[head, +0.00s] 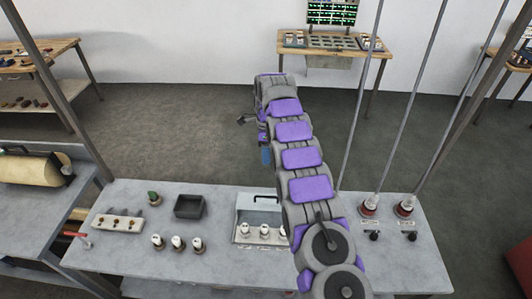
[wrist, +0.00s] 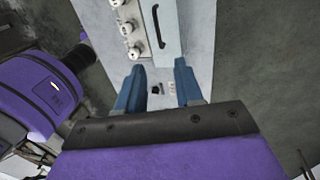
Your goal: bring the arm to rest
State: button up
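My arm reaches from the lower right of the head view up over the far edge of the grey table (head: 250,272), then bends down at its end. My gripper, its blue fingers showing in the head view (head: 266,157), hangs beyond and above the table's far edge. In the wrist view my gripper (wrist: 158,78) has its two blue fingers apart with nothing held between them.
A dark square box (head: 188,207), a white rack (head: 117,221) and a green-topped item (head: 153,198) are left. Red-based rods (head: 369,208) rise at right. A workbench (head: 335,50) stands behind; floor between is clear.

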dwell(0.3)
jog(key=s+d+r+n+b, duration=0.3)
jog(key=s+d+r+n, duration=0.25)
jog(key=s, duration=0.45)
jog(key=s+d+r+n+b, duration=0.35)
jog(key=s+d+r, duration=0.2)
jog(key=s, duration=0.45)
jog(key=s+d+f+n+b, duration=0.1)
jog(key=s+f+n, duration=0.1)
jog(key=s, duration=0.8)
jog(key=s+d+f+n+b, duration=0.1)
jog(key=s+d+f+n, duration=0.1)
jog(key=s, duration=0.8)
jog(key=s+d+f+n+b, duration=0.1)
jog(key=s+f+n, duration=0.3)
jog(key=s, duration=0.7)
jog(key=shift+d+n, duration=0.5)
jog(key=shift+n, duration=0.2)
